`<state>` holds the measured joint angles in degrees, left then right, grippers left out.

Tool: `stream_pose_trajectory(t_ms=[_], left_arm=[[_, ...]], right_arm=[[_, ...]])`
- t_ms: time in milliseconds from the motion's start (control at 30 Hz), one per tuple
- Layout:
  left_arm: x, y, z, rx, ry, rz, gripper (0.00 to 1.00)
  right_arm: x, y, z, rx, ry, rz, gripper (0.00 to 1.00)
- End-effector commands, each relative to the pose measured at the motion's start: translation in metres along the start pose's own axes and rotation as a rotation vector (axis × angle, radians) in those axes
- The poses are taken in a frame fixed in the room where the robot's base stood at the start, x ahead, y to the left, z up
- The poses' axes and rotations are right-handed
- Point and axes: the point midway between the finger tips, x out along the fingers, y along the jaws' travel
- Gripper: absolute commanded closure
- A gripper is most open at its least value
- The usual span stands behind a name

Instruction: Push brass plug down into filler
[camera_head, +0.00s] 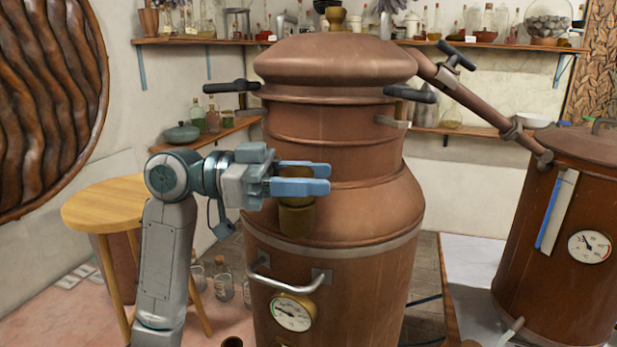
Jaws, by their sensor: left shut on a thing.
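My left gripper (300,179) reaches in from the left in front of the copper still (345,215), at its sloping shoulder. Its blue fingers are shut on the brass plug, which they mostly hide. A short brass cylinder, apparently the filler (297,220), stands upright on the shoulder directly under the fingers. I cannot tell how far the plug sits in the filler, or whether there is a gap between them. My right gripper is not in view.
Black-handled clamps (232,87) stick out from the still's neck. A metal handle (288,280) and a dial gauge (293,312) are on its front. A copper pipe (470,95) runs to a second vessel (560,240) at right. A round wooden table (105,203) stands at left.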

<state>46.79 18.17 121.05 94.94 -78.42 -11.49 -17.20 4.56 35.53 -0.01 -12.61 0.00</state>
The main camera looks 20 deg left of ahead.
Motion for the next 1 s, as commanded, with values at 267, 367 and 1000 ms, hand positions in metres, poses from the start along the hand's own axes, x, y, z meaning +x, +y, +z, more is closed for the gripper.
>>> stream_pose_trajectory(t_ms=[267, 367, 1000], left_arm=[[0.0000, 0.0000, 0.0036, 0.000, 0.000, 0.000, 0.83], [0.0000, 0.0001, 0.0039, 0.000, 0.000, 0.000, 0.83], [0.0000, -0.0001, -0.0036, 0.000, 0.000, 0.000, 0.31]], right_arm=[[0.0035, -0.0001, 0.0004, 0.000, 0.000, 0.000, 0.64], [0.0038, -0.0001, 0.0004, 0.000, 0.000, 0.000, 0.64], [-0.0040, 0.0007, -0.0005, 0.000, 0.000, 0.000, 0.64]])
